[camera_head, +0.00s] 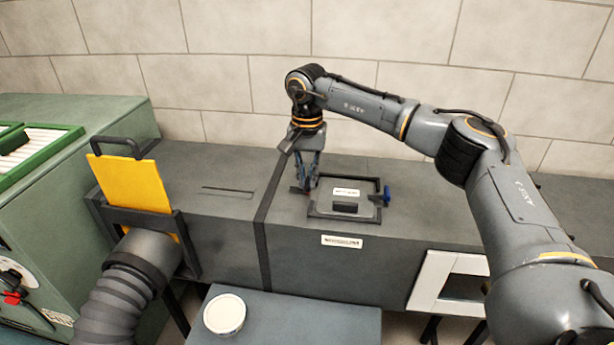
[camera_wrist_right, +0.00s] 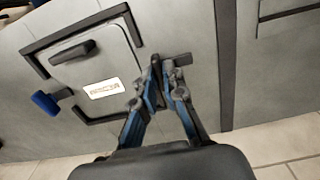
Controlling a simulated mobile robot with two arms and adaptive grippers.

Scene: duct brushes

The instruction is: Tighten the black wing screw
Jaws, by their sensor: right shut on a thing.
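The access hatch (camera_head: 350,192) is a grey panel in a dark frame on top of the grey duct. It has a black handle (camera_head: 345,208) and a white label. A blue wing screw (camera_head: 387,196) is on its right side; it also shows at the left in the right wrist view (camera_wrist_right: 45,103). My right gripper (camera_head: 305,188) points down at the hatch's left edge, its fingers closed on the black wing screw (camera_wrist_right: 184,60). The fingertips hide most of that screw. My left gripper is not in view.
A yellow plate (camera_head: 135,183) with a black handle stands upright in the duct at left, above a ribbed hose (camera_head: 120,290). A round white-lidded tub (camera_head: 224,314) sits on a low blue-grey surface in front. A white square frame (camera_head: 427,283) is on the duct's front.

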